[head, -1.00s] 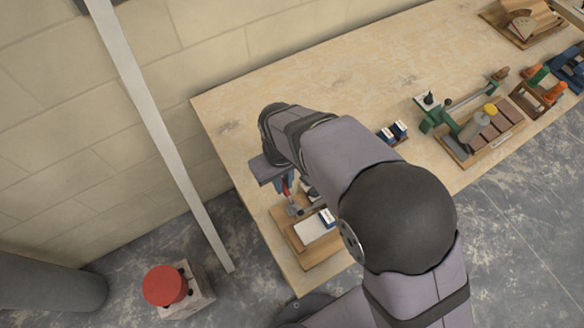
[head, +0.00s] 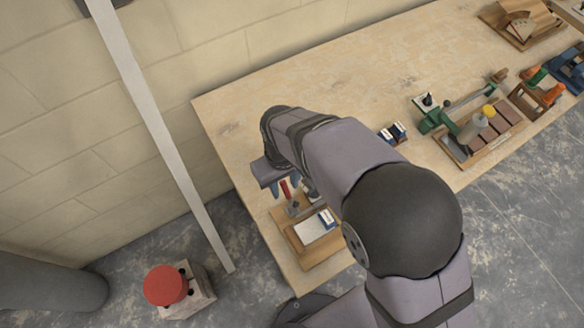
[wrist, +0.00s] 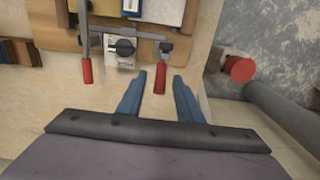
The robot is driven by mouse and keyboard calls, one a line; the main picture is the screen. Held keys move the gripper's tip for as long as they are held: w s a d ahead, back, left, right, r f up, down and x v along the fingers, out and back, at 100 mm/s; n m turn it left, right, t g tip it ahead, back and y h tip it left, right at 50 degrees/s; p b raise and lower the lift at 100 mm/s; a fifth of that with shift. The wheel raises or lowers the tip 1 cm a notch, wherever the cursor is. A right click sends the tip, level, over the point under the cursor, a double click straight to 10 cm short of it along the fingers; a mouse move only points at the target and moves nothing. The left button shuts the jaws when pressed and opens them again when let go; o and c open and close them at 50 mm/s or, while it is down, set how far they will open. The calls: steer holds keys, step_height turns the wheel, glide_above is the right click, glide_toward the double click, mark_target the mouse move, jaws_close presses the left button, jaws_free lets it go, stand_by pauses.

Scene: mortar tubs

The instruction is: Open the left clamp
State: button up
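In the wrist view two clamps with red handles are fixed by a wooden board (wrist: 50,38). One red handle (wrist: 86,70) is on the left. The other red handle (wrist: 163,76) is farther right, at the end of a steel bar (wrist: 148,34). My gripper (wrist: 160,80) is open and empty, with blue fingers. The right-hand handle appears between its fingertips, with a gap on each side; I cannot tell the depth. In the head view a red handle (head: 285,189) shows beside my gripper (head: 284,186); my arm hides part of the board (head: 302,258).
A pale block with a black knob (wrist: 122,47) sits between the clamps. A red button on a box (head: 167,287) stands on the floor beside the table (head: 240,130). Other fixtures (head: 470,130) are at the right.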

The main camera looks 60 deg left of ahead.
mark_target(284, 185)
steer(key=shift+r+p, duration=2.85)
steer(key=shift+r, duration=0.65)
steer(key=shift+w, duration=0.1)
steer(key=w+d+r+m+b, duration=0.25)
steer(key=w+d+m, duration=0.55)
steer(key=w+d, duration=1.25)
steer(key=s+d+m, duration=0.2)
steer(key=d+m, duration=0.8)
steer(key=d, duration=1.5)
steer(key=shift+s+b, duration=0.35)
steer(key=shift+b, duration=0.05)
